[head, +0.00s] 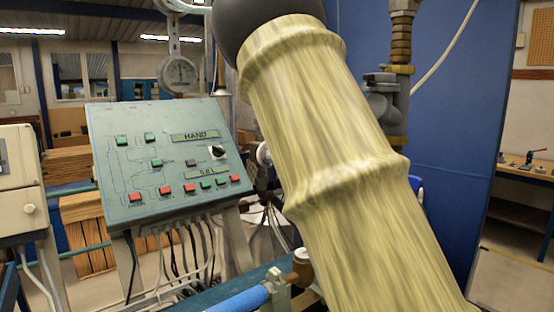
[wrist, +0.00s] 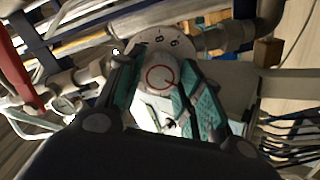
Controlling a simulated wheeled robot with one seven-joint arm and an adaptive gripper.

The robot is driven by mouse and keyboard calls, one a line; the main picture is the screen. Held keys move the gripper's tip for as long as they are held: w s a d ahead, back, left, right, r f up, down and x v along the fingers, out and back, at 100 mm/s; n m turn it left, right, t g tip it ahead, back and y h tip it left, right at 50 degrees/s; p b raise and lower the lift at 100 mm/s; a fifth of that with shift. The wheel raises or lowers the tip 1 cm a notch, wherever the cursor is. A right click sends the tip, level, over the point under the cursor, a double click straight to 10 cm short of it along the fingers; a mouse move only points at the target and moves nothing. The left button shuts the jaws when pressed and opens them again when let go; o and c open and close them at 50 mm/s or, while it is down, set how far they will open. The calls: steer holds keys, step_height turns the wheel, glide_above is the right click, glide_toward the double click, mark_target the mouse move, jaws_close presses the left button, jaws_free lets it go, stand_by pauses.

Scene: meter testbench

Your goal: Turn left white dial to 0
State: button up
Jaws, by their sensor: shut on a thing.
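The white dial (wrist: 160,76) is in the upper middle of the wrist view. It has a round white knob with a red ring on its face. Behind it is a pale scale disc (wrist: 184,38) with dark numerals, of which an 8 and a 6 seem readable. No pointer position can be made out. My gripper (wrist: 158,82) has a teal-padded finger on each side of the knob and is shut on it. In the head view my arm covers the gripper, and I cannot identify the dial for certain there.
A green control panel (head: 120,185) with buttons and a black switch stands left of my arm. Cables hang below it. A round gauge (head: 178,73) hangs behind it. Brass and grey pipework (head: 400,50) stands right of my arm. A blue pipe (head: 238,301) crosses low in front.

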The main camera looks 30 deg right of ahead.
steer(key=shift+f, duration=0.15)
steer(key=o, duration=1)
steer(key=shift+s, duration=0.1)
steer(key=shift+s, duration=0.1)
steer(key=s, duration=1.1)
steer(key=shift+s+d, duration=0.35)
steer(key=shift+d, duration=0.1)
